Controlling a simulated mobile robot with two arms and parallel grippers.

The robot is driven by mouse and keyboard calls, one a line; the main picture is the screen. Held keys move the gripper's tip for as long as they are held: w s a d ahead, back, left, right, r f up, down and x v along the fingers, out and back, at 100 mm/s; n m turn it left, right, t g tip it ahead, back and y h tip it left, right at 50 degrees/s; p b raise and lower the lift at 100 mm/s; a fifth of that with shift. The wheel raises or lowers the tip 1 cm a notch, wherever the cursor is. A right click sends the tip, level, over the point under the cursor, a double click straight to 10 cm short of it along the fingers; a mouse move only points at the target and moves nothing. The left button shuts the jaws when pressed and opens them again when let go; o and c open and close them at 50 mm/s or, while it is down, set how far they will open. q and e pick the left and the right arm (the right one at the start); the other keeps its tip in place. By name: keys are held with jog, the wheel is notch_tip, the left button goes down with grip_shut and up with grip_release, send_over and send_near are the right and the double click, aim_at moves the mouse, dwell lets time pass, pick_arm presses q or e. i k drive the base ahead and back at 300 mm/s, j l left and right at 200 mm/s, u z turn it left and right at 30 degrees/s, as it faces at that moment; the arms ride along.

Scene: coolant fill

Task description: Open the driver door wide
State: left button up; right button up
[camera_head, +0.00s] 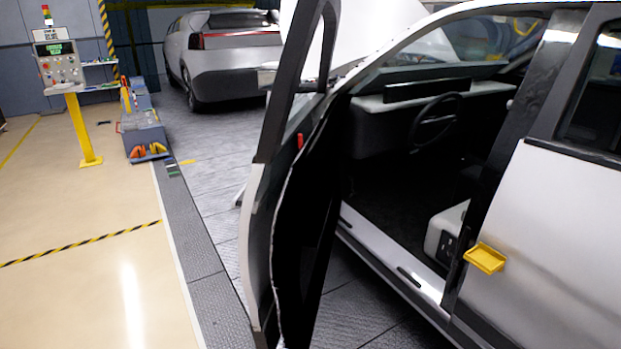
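The driver door (262,235) of the silver car stands open in the middle of the view. It is swung well out from the door opening and is seen nearly edge-on, with its black inner side facing the cabin. Its window frame (286,85) rises toward the top edge. Through the opening I see the steering wheel (435,119), the dashboard and part of a light seat (446,233). The sill (385,250) is exposed. I cannot tell the door's exact angle. Neither of my grippers shows in this view.
A yellow tray-like piece (485,258) sits on the car's rear door (550,260). A control panel on a yellow post (84,130) and a grey cart (142,131) stand at the left. Another silver car (225,55) is behind. The beige floor (85,285) at left is clear.

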aim_at(285, 246)
jog(key=i+j+z, duration=0.2)
jog(key=j, duration=0.35)
jog(key=i+j+z, duration=0.2)
jog(key=j, duration=0.35)
jog(key=i+j+z, duration=0.2)
jog(key=j, duration=0.4)
jog(key=i+j+z, duration=0.2)
jog(key=j, duration=0.4)
jog(key=j+z, duration=0.2)
jog(key=j, duration=0.45)
